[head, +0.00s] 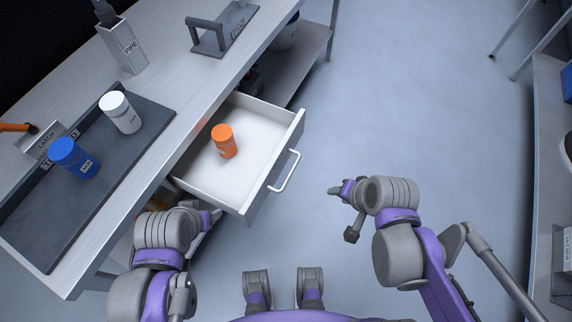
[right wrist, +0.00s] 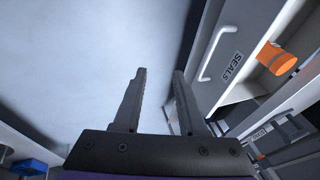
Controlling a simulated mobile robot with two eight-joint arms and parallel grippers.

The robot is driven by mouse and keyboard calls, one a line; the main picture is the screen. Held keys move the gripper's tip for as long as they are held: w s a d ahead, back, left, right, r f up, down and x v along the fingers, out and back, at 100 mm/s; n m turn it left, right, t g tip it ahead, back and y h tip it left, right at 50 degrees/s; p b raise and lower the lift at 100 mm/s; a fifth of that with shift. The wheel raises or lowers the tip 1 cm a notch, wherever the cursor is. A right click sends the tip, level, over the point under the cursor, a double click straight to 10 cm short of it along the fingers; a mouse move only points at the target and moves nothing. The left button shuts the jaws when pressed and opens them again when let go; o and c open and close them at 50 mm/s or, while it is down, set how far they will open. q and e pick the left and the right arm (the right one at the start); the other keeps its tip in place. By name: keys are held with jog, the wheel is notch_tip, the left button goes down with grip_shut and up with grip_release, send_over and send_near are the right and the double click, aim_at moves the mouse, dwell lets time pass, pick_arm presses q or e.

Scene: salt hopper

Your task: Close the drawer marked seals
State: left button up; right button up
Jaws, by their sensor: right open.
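The drawer marked seals (head: 253,206) is pulled out from under the workbench in the head view. Its white handle (head: 285,171) is on the front panel. An orange jar (head: 224,141) stands inside it. In the right wrist view the SEALS label (right wrist: 232,66) shows on the drawer front, beside the handle (right wrist: 217,45). My right gripper (head: 335,190) is right of the handle, apart from it. In the right wrist view its two fingers (right wrist: 158,98) are apart with nothing between them. My left gripper (head: 212,218) is near the drawer's near corner; its fingers are too unclear to judge.
A dark tray (head: 40,225) on the bench holds a blue jar (head: 74,158) and a white jar (head: 120,112). A pipe holder (head: 124,46) and a dark handled fixture (head: 213,40) stand farther back. The floor right of the drawer is clear up to another bench (head: 548,100).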

aim_at(280, 166)
jog(key=w+m, duration=0.1)
jog(key=m, duration=0.1)
jog(key=w+a+m+y, duration=0.1)
jog(key=w+m, duration=0.1)
jog(key=w+a+f+m+y, duration=0.1)
jog(key=m, duration=0.2)
jog(key=shift+w+a, duration=0.25)
jog(key=shift+w, duration=0.05)
jog(key=c, duration=0.5)
jog(key=w+m+y, duration=0.1)
jog(key=m, duration=0.2)
jog(key=w+a+m+y, duration=0.1)
jog(key=w+m, duration=0.1)
jog(key=m, duration=0.1)
jog(key=w+a+f+m+y, duration=0.1)
jog(key=w+m, duration=0.1)
jog(key=m, duration=0.1)
jog(key=shift+w+a+m+y, duration=0.2)
jog(key=shift+a+m+y, duration=0.1)
jog(key=shift+m, duration=0.1)
grip_shut()
jog(key=shift+m, duration=0.5)
jog(key=b+x, duration=0.1)
jog(key=x, duration=0.9)
jog(key=shift+w+a+r, duration=0.1)
jog(key=shift+w+a, duration=0.1)
jog(key=shift+a, duration=0.1)
